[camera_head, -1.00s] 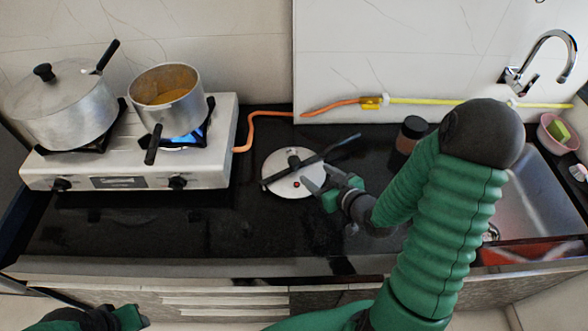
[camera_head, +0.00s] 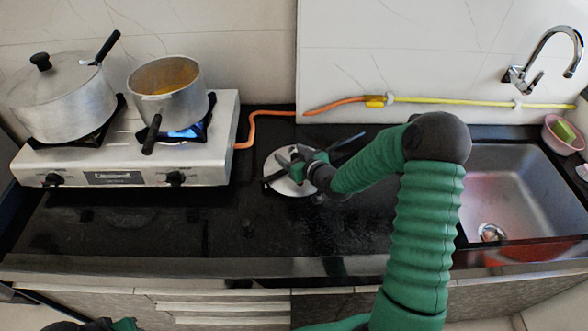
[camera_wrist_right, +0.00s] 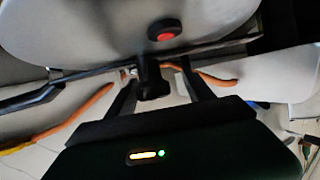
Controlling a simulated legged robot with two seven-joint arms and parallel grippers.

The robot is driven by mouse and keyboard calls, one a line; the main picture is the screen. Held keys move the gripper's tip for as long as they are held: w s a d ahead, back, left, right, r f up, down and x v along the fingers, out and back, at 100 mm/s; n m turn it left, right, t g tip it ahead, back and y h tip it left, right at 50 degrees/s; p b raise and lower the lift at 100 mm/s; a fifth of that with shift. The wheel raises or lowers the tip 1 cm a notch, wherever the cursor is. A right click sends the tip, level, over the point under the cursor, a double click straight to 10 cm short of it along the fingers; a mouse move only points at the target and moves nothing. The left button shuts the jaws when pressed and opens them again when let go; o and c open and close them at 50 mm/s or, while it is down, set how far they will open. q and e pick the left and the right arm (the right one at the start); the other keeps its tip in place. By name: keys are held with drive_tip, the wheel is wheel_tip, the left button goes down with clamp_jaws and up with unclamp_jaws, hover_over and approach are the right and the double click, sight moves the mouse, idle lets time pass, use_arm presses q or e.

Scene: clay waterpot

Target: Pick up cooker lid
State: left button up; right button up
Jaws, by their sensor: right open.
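The cooker lid (camera_head: 284,188) is a round, pale metal disc with a long black handle. It lies on the dark counter to the right of the stove. My right gripper (camera_head: 291,165) is over the lid at its handle, covering part of it. In the right wrist view the lid (camera_wrist_right: 110,30) fills the top and shows a red button. The open fingers of my right gripper (camera_wrist_right: 158,88) stand on either side of a black knob-like part (camera_wrist_right: 151,79); I cannot tell whether they touch it. My left gripper (camera_head: 115,325) barely shows at the bottom left edge.
A stove (camera_head: 120,175) holds a large lidded pot (camera_head: 65,105) and a smaller open pan (camera_head: 172,108) over a blue flame. An orange hose (camera_head: 255,125) runs along the back wall. A sink (camera_head: 510,185) is at the right. The counter's front left is clear.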

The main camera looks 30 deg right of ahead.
drive_tip(key=shift+w+a+f, duration=0.1)
drive_tip(key=shift+w+f, duration=0.05)
drive_tip(key=shift+w, duration=0.15)
drive_tip(key=shift+s+d, duration=0.1)
drive_tip(key=shift+d, duration=0.15)
drive_tip(key=shift+c, duration=0.2)
drive_tip(key=shift+s+d, duration=0.1)
drive_tip(key=shift+d, duration=0.2)
drive_tip(key=c, duration=0.5)
drive_tip(key=shift+a, duration=0.3)
clamp_jaws()
drive_tip(key=shift+d, duration=0.15)
